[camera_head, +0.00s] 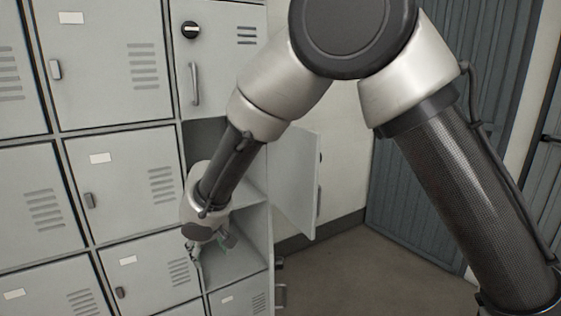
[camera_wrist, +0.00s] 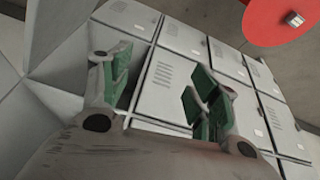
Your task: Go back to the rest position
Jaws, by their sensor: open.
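My gripper (camera_head: 212,250) is in front of the open locker compartment (camera_head: 245,262), at the lower end of my arm in the head view. Its fingertips are small and partly hidden there by the wrist. In the wrist view my gripper (camera_wrist: 160,85) has its green-padded fingers spread apart, with nothing between them. The arm reaches down and left across the picture from the upper middle.
Grey lockers (camera_head: 110,70) fill the left side, and grey doors also show in the wrist view (camera_wrist: 180,80). One locker door (camera_head: 297,190) stands open to the right of my gripper. A red disc (camera_wrist: 272,18) shows top right. Floor (camera_head: 345,262) is clear at right.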

